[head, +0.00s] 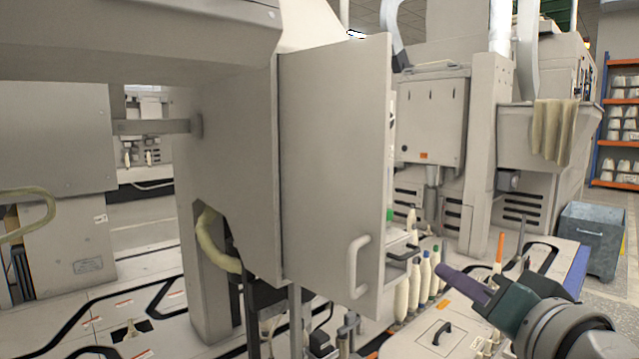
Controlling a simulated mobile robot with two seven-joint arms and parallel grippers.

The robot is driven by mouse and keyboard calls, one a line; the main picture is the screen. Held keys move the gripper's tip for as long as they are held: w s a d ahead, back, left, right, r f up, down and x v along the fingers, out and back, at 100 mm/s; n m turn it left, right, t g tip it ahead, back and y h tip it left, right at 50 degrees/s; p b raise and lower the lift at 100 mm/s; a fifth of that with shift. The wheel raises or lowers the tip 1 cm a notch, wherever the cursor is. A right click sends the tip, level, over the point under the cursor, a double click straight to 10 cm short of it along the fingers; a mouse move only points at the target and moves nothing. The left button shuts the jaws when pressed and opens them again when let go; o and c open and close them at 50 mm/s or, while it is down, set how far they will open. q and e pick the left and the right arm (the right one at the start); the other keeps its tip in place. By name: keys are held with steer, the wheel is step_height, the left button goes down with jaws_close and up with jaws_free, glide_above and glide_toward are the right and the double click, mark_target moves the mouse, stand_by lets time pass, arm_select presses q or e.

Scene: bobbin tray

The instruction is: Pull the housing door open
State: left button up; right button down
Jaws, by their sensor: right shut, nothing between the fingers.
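The housing door (330,150) is a tall flat beige panel in the middle of the head view. It meets the grey-beige housing (225,170) along its left edge and stands out at an angle from it; its right edge is free. A pale loop handle (353,265) sits low near that free edge. My right gripper (450,276) is at the lower right, with purple fingers closed together and pointing left. It is empty and apart from the handle, to its right. The housing's inside is hidden behind the door. My left gripper is out of view.
Several cream bobbins (425,276) with coloured tips stand behind and right of the door, near my right gripper. A blue-grey bin (592,240) and an orange-framed shelf (610,120) are at the right. A cloth (552,130) hangs from a machine trough.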

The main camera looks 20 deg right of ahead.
step_height(320, 180, up, 11)
steer(key=d+m+t+y, duration=0.1)
steer(key=d+m+y, duration=0.2)
steer(key=m+y, duration=0.25)
steer(key=w+a+b, duration=0.1)
steer(key=w+a, duration=0.4)
steer(key=w, duration=0.2)
steer(key=shift+w+a+m, duration=0.35)
steer(key=shift+m, duration=0.1)
steer(key=shift+f, duration=0.1)
